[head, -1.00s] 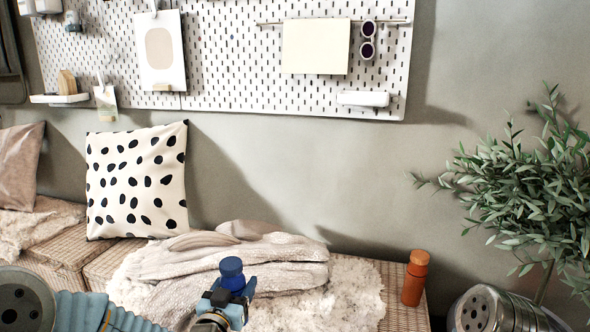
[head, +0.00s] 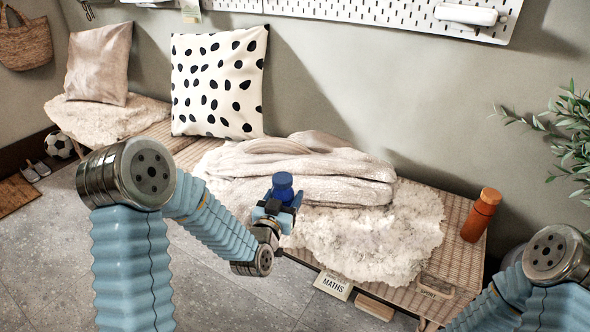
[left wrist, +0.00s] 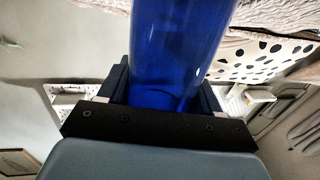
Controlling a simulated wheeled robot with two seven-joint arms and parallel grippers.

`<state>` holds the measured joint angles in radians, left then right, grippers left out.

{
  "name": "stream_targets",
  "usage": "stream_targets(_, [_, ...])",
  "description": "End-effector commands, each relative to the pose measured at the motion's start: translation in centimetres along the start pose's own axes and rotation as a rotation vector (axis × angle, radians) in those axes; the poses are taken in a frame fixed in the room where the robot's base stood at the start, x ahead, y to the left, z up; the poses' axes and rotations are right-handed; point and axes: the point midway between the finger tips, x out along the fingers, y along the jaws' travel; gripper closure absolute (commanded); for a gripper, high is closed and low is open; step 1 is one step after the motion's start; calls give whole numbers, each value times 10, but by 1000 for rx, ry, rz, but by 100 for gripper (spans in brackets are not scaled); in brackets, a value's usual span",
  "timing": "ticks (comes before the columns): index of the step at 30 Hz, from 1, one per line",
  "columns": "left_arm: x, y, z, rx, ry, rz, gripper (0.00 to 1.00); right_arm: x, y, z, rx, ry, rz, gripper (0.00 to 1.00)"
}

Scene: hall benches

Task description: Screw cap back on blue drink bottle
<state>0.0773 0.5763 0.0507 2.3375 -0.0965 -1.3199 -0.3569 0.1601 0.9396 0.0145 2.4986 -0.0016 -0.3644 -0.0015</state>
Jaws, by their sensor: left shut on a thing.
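My left gripper (head: 277,208) is shut on a blue bottle (head: 283,183) and holds it in front of the bench, seen from above. In the left wrist view the clear deep-blue bottle (left wrist: 178,45) stands between the two dark fingers of the left gripper (left wrist: 163,95). I cannot tell whether the blue part on top is a cap or the bottle's own end. No separate loose cap shows. My right arm comes in at the lower right, and its gripper is out of the picture.
A woven bench (head: 455,205) carries a fluffy fleece (head: 365,240), a folded cream blanket (head: 335,180), an orange bottle (head: 481,215) and a spotted cushion (head: 217,85). A MATHS book (head: 333,285) is at the bench's front. A plant (head: 570,130) stands right. Grey floor (head: 215,280) is open.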

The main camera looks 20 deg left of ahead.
Motion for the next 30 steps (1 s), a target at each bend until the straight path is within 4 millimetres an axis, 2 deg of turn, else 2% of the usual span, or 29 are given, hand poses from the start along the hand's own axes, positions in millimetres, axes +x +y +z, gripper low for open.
stream_targets(12, [-39,85,78,-4,-5,364,91,0,0,0,0,0,0,6])
stream_targets(18, [-55,123,110,-4,-3,523,91,0,0,0,0,0,0,6])
stream_targets(24, [-64,144,127,-3,-1,614,91,0,0,0,0,0,0,6])
stream_targets(30, [-67,149,131,-2,1,637,91,0,0,0,0,0,0,6])
